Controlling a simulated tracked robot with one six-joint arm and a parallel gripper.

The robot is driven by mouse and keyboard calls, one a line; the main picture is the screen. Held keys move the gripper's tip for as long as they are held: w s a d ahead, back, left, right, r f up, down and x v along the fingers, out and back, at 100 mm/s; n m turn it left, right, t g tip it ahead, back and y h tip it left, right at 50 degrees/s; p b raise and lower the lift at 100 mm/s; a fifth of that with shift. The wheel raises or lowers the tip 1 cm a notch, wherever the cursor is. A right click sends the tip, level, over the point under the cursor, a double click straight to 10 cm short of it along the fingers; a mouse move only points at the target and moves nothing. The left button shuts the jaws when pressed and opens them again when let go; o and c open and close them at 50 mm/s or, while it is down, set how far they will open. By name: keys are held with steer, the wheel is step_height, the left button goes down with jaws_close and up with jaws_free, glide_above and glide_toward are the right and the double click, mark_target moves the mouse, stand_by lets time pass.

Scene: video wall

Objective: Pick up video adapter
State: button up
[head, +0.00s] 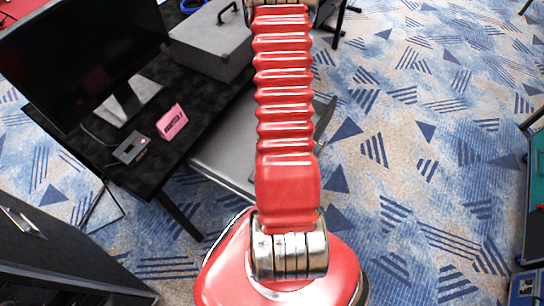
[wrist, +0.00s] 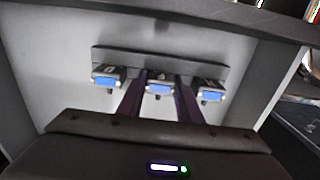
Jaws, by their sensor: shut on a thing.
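Three video adapters with blue connector faces sit side by side along a grey bar in the wrist view: a left one (wrist: 106,80), a middle one (wrist: 159,88) and a right one (wrist: 209,87). My gripper (wrist: 160,80) reaches up to the middle adapter, with one dark purple finger on each side of it. It is shut on that adapter, which is still in line with the other two at the bar. In the head view my gripper and the adapters are out of sight.
In the head view, a black table (head: 150,178) holds a monitor (head: 75,60), a pink box (head: 172,122), a small dark device (head: 131,148) and a grey case (head: 210,45). Patterned carpet lies open at right.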

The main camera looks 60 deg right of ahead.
steer(key=shift+r, duration=0.15)
steer(key=shift+r, duration=4.9)
steer(key=w+a+r, duration=0.3)
steer(key=w+a, duration=0.2)
steer(key=w, duration=0.4)
steer(key=w+a+r, duration=0.3)
steer(key=w+a, duration=0.2)
steer(key=w, duration=0.4)
steer(key=w+a+r, duration=0.3)
steer(key=w+a, duration=0.1)
steer(key=a, duration=0.3)
steer(key=w+a+r, duration=0.3)
steer(key=a, duration=0.4)
steer(key=w+a+r+m, duration=0.1)
steer(key=w+a+r, duration=0.2)
steer(key=a, duration=0.4)
steer(key=shift+w, duration=0.85)
steer(key=shift+s, duration=0.15)
